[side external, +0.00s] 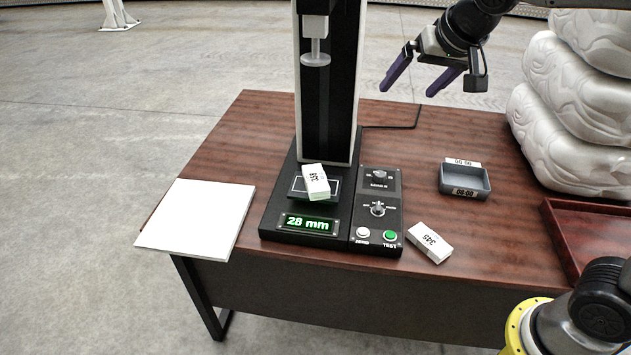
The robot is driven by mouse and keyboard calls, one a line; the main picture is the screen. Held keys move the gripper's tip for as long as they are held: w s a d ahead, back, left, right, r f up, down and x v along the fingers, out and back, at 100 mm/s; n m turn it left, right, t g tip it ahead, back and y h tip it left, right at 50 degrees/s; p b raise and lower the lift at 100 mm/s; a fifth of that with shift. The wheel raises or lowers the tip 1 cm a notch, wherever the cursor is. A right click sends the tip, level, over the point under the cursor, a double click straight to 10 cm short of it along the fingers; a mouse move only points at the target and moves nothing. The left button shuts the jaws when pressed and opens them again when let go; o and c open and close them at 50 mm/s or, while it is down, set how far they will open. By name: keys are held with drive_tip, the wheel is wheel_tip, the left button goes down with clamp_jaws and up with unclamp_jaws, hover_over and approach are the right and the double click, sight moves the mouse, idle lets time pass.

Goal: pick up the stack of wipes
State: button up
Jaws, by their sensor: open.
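Two small white blocks with printed numbers look like stacks of wipes. One white stack (316,182) lies tilted on the plate of the black test stand (328,110), above a green display reading 28 mm. The other white stack (429,243) lies on the brown table just right of the stand's control panel. I cannot tell which one the task means. My gripper (408,93), with purple fingers, is open and empty. It is in the air over the back of the table, above and well apart from both stacks.
The stand's column and round presser (315,60) rise above the plate. A white sheet (197,218) lies at the table's left edge. A small grey tray (464,182), a reddish-brown tray (590,235) and stacked white sacks (575,100) are on the right.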

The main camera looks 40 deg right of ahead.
drive_tip(key=w+a+f+g, duration=0.1)
drive_tip(key=w+a+f, duration=0.4)
drive_tip(key=w+f, duration=0.45)
drive_tip(key=n+g, duration=0.1)
drive_tip(key=g, duration=0.1)
approach(316, 179)
wheel_tip(316, 179, down, 3)
drive_tip(key=shift+d+r, duration=0.2)
drive_tip(key=shift+x, duration=3.1)
drive_tip(key=shift+w+a, duration=0.15)
drive_tip(key=shift+w, duration=0.05)
clamp_jaws()
drive_tip(key=shift+r, duration=0.6)
wheel_tip(316, 179, up, 2)
drive_tip(key=shift+r, duration=0.2)
drive_tip(key=s+r, duration=0.2)
drive_tip(key=r, duration=0.1)
drive_tip(key=s+r, duration=0.2)
drive_tip(key=shift+s+d, duration=0.15)
drive_tip(key=shift+d, duration=0.15)
drive_tip(key=s+d+r, duration=0.1)
drive_tip(key=s+r, duration=0.3)
drive_tip(key=s, duration=0.5)
drive_tip(key=shift+s+d+r, duration=0.25)
drive_tip(key=shift+s, duration=0.1)
